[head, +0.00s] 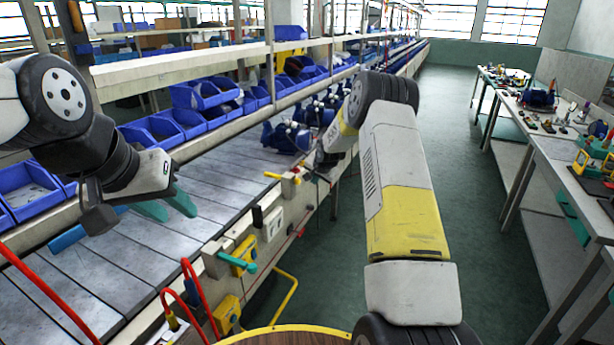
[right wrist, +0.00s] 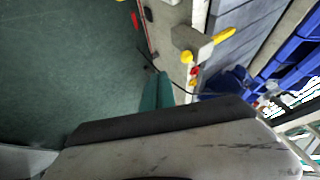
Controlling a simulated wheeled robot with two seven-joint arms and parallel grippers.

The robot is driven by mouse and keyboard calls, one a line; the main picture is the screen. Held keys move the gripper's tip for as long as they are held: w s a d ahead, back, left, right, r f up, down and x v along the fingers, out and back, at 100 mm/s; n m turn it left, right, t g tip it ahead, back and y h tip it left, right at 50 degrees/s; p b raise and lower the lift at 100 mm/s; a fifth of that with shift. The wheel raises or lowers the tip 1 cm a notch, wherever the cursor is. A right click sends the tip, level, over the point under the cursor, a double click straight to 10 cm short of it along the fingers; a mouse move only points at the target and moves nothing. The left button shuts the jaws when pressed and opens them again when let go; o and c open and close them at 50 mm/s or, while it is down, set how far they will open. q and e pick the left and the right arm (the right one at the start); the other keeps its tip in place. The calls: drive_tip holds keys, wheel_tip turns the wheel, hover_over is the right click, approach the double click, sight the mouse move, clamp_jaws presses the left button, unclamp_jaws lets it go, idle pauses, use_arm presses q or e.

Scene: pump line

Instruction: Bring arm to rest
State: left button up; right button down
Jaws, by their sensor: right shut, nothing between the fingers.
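My left gripper (head: 170,207) hangs at the left of the head view over the grey slatted line. Its two teal fingers are apart, with nothing seen between them. My right arm stretches forward through the middle of the head view, over the line's edge and the aisle; its fingers are not clear there. In the right wrist view my right gripper (right wrist: 157,92) shows teal fingers close together and empty, beside the line's edge with the green floor below.
The slatted line (head: 215,185) carries blue pumps (head: 287,137) further along. Blue bins (head: 205,93) stand behind it. A yellow-and-green switch box (head: 243,255) and red hoses (head: 195,290) are at its near edge. A workbench (head: 560,150) with parts stands at right. The aisle floor (head: 465,200) is clear.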

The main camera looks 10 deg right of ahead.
drive_tip(key=shift+s+r, duration=0.2)
drive_tip(key=s+a+r+n, duration=0.2)
drive_tip(key=s+r+n, duration=0.1)
drive_tip(key=s+r, duration=1.9)
drive_tip(key=s+a+r+n+g, duration=0.1)
drive_tip(key=s+r+n, duration=0.1)
drive_tip(key=s, duration=1.2)
drive_tip(key=s+a+r+n+y, duration=0.1)
drive_tip(key=s+r+n, duration=0.1)
drive_tip(key=s, duration=1.3)
drive_tip(key=shift+a+r+n+g, duration=0.15)
drive_tip(key=shift+a+n+g, duration=0.1)
drive_tip(key=shift+n+g, duration=0.2)
drive_tip(key=shift+s, duration=0.1)
